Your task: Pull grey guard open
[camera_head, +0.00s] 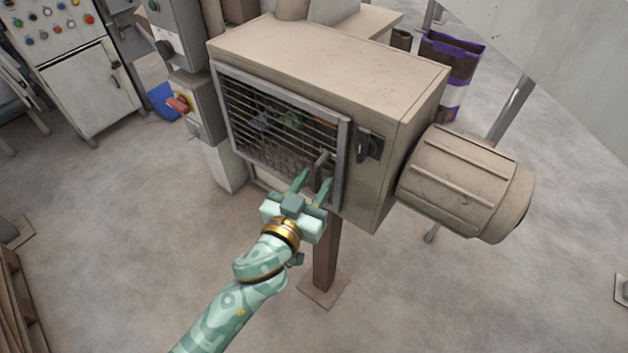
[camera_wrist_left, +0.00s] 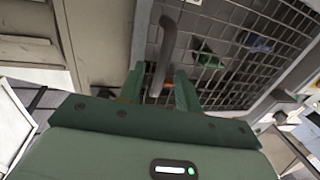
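The grey guard (camera_head: 268,120) is a barred, framed panel on the front of a beige machine housing (camera_head: 330,55); it looks shut against the housing. Its mesh also shows in the left wrist view (camera_wrist_left: 225,60). A grey upright handle (camera_head: 320,168) stands out near the guard's right side. In the left wrist view the handle (camera_wrist_left: 162,58) reaches down between the fingers. My left gripper (camera_head: 315,183) is open, with one finger on each side of the handle's lower end; I see gaps, and cannot tell if either finger touches. My right gripper is not in view.
A dark latch (camera_head: 368,145) sits on the housing right of the guard. A motor (camera_head: 465,182) juts out to the right. A brown post (camera_head: 327,255) supports the housing. The floor in front is clear.

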